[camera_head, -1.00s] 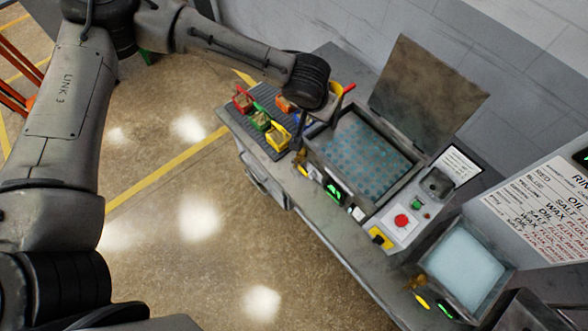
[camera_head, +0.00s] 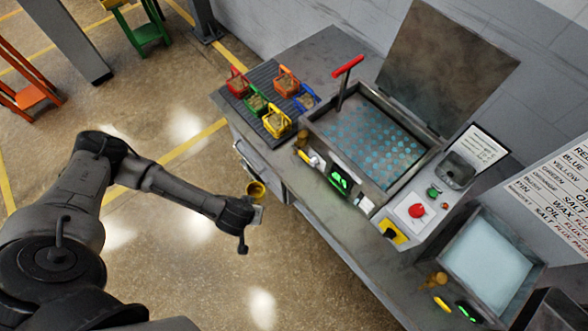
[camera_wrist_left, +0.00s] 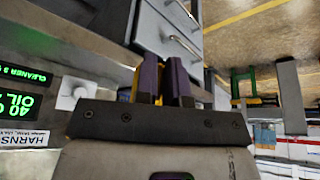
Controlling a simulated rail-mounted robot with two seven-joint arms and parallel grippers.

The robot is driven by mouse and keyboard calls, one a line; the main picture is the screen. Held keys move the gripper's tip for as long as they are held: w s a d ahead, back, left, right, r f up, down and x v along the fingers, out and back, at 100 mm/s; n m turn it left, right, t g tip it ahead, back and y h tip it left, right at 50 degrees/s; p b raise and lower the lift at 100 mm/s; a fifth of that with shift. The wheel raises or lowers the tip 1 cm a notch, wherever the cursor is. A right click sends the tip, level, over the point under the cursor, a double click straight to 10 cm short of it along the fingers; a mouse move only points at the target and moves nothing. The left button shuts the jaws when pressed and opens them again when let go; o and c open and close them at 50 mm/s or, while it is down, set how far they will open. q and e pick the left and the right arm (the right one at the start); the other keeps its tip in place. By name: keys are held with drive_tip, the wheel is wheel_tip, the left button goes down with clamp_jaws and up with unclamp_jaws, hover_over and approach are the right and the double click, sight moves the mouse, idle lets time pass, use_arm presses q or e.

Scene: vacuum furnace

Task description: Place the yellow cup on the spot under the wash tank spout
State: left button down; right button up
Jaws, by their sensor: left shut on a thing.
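The yellow cup (camera_head: 256,190) is in the head view, off the front edge of the bench and above the floor. My left gripper (camera_head: 253,207) is shut on it. In the left wrist view the two dark purple fingers (camera_wrist_left: 164,82) are close together with a thin yellow strip beside them; most of the cup is hidden there. The wash tank (camera_head: 370,140) is open, with its lid raised and bluish perforated metal inside. A brass spout (camera_head: 302,139) is on its front left, apart from the cup. The spot beneath it is not clear. My right gripper is not in view.
A ribbed mat (camera_head: 268,75) holds several coloured baskets, including a yellow one (camera_head: 277,121). A red-handled lever (camera_head: 347,66) rises beside the tank. A control panel (camera_head: 415,212) and second tank (camera_head: 488,258) stand to the right, with another brass spout (camera_head: 437,280). Floor before the bench is clear.

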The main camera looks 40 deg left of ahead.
use_arm(q)
drive_tip(key=s+a+f+b, duration=0.35)
drive_tip(key=a+f, duration=0.35)
drive_tip(key=a, duration=0.4)
drive_tip(key=w+a+r+m+h, duration=0.35)
drive_tip(key=w+a+m, duration=0.55)
drive_tip(key=w, duration=0.3)
drive_tip(key=m+g+h+p, duration=0.2)
drive_tip(key=m+h, duration=0.1)
drive_tip(key=m, duration=0.5)
approach(282, 165)
wheel_tip(282, 165, down, 4)
drive_tip(key=s+a, duration=0.2)
drive_tip(key=shift+y, duration=0.35)
drive_tip(key=w+d, duration=0.2)
drive_tip(key=d, duration=0.1)
drive_tip(key=w+d, duration=0.1)
drive_tip(key=d, duration=0.1)
drive_tip(key=shift+w+f+p, duration=0.1)
drive_tip(key=shift+f+p, duration=0.1)
drive_tip(key=shift+p, duration=0.1)
drive_tip(key=shift+f+n, duration=0.3)
drive_tip(key=shift+f, duration=0.1)
drive_tip(key=shift+a+f, duration=0.15)
drive_tip(key=shift+f, duration=0.1)
drive_tip(key=c, duration=1.2)
unclamp_jaws()
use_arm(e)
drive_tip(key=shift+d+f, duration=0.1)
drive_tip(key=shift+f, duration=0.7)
